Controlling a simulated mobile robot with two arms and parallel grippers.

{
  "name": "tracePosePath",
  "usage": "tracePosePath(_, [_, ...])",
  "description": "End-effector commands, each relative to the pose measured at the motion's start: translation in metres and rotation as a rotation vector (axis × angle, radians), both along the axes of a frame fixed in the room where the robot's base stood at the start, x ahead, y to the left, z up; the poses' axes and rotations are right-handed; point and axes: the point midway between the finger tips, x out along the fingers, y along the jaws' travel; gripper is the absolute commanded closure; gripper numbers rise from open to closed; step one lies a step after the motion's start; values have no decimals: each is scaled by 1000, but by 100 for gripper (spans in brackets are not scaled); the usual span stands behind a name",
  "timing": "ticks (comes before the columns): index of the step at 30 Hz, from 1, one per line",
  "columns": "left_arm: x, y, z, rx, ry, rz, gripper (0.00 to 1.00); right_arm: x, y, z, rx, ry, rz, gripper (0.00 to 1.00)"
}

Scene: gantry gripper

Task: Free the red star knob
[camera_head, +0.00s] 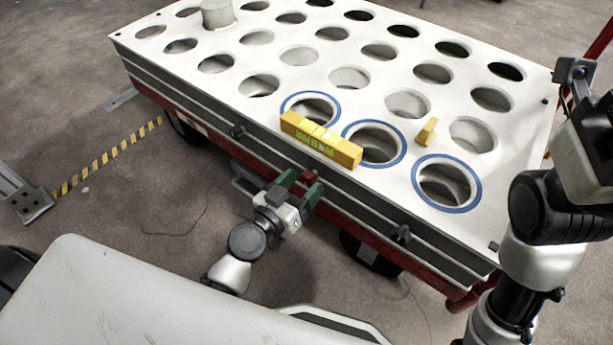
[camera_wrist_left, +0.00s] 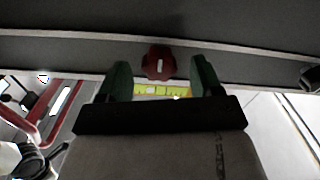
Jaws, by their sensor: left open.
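The red star knob (camera_head: 310,176) sits on the near side wall of the white-topped cart, below its top edge. In the left wrist view the red knob (camera_wrist_left: 158,62) shows between and just beyond the fingertips. My left gripper (camera_head: 299,185) has green fingers and is open, one finger on each side of the knob. The fingers (camera_wrist_left: 158,80) look apart from the knob in the wrist view, though exact contact is hard to tell. My right arm comes in at the right of the head view; its fingertips are not visible.
The white cart top (camera_head: 330,50) has many round holes, several ringed in blue. A yellow level (camera_head: 320,140) lies near its front edge, with a small yellow block (camera_head: 427,131) farther right. Black knobs (camera_head: 237,132) flank the red one. A grey cylinder (camera_head: 217,14) stands at the back left.

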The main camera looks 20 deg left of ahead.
Motion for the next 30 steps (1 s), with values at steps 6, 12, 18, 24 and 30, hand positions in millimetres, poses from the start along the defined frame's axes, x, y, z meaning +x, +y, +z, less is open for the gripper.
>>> tracePosePath(6, [16,-6,0,-1,0,-1,35,0,0,0,0,1,0,41])
tracePosePath(12, [17,-7,-1,1,1,-2,35,0,0,-1,0,1,0,41])
tracePosePath(18, [17,-6,-1,0,1,-1,55,0,0,-1,0,1,0,41])
tracePosePath(24, [17,-6,-1,0,1,-1,83,0,0,-1,0,1,0,41])
tracePosePath(30, [16,-6,0,-14,6,-1,83,0,0,0,0,1,0,41])
